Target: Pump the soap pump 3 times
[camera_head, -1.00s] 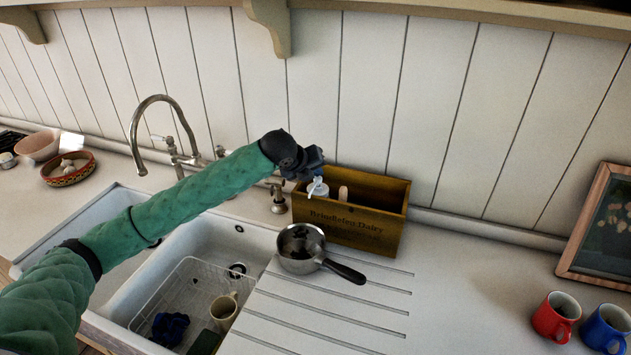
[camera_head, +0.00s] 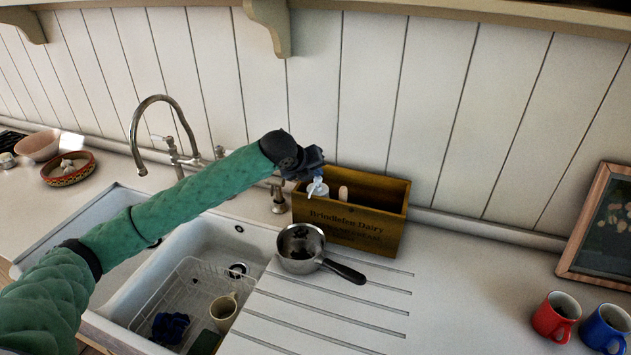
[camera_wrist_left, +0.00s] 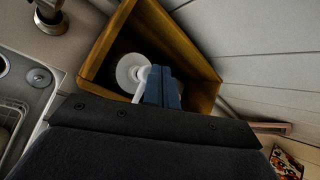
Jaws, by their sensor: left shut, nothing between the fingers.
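The soap pump (camera_head: 318,188) stands in a wooden crate (camera_head: 352,228) with dark lettering at the back of the counter. Its white head and spout show just below my left gripper (camera_head: 312,172) in the head view. In the left wrist view, the white pump head (camera_wrist_left: 131,70) is beside the shut fingers of my left gripper (camera_wrist_left: 163,80), inside the crate's outline (camera_wrist_left: 182,40). The fingers overlap the edge of the pump head there. I cannot tell whether they touch it. The gripper holds nothing. The right gripper is not in view.
A saucepan (camera_head: 300,249) stands in front of the crate. The sink (camera_head: 205,245) with a wire rack is at left, under my left arm; a tap (camera_head: 140,125) rises behind it. Red and blue mugs (camera_head: 556,316) and a picture frame (camera_head: 600,225) are at right.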

